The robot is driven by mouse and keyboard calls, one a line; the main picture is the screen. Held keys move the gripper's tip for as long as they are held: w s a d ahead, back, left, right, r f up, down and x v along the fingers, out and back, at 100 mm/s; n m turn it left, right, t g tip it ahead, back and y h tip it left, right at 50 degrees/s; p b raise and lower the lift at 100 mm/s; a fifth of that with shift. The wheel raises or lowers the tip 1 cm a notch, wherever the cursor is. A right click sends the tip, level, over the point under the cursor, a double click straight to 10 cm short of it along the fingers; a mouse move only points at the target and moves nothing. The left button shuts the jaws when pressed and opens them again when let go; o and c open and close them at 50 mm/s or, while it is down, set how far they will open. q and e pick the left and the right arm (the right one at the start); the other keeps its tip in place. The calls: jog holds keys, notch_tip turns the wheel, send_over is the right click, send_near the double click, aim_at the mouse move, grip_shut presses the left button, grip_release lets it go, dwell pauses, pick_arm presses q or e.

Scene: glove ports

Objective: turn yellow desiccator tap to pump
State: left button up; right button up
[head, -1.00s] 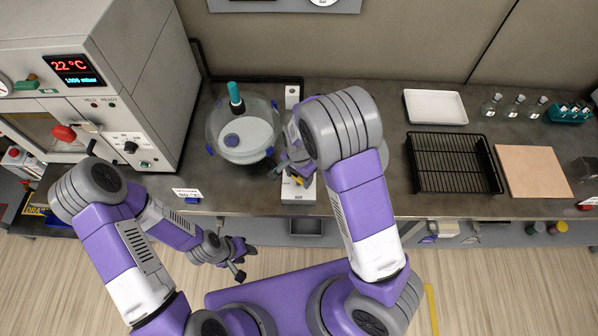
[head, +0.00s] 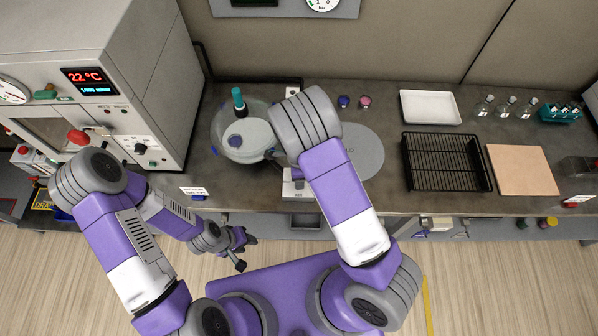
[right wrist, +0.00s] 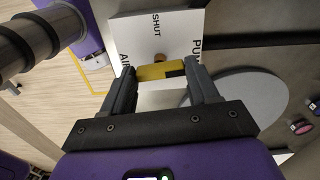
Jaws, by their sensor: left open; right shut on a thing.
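The yellow tap handle (right wrist: 153,71) is between the fingertips of my right gripper (right wrist: 154,84), which is shut on it. The handle lies crosswise, with a dark patch towards its right end, on the PUMP side. Behind it is the white tap block (right wrist: 145,38), marked SHUT, PUMP and AIR. In the head view part of the white block (head: 292,190) shows, but my right arm hides the tap and right gripper. The glass desiccator (head: 240,135) stands just left of it. My left gripper (head: 240,250) is open and empty, low in front of the bench.
An oven-like cabinet (head: 110,60) with a 22 °C display stands at the left. A grey disc (head: 360,150), black wire rack (head: 440,182), white tray (head: 430,107) and tan board (head: 522,168) lie to the right. A small sign (head: 194,191) stands at the bench's front edge.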

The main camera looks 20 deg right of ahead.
jog(key=shift+m+p, duration=0.3)
jog(key=shift+m, duration=0.3)
jog(key=o, duration=1.1)
jog(key=shift+c, duration=0.2)
notch_tip(320, 180, up, 8)
jog(key=shift+f+p, duration=0.2)
jog(key=shift+p, duration=0.4)
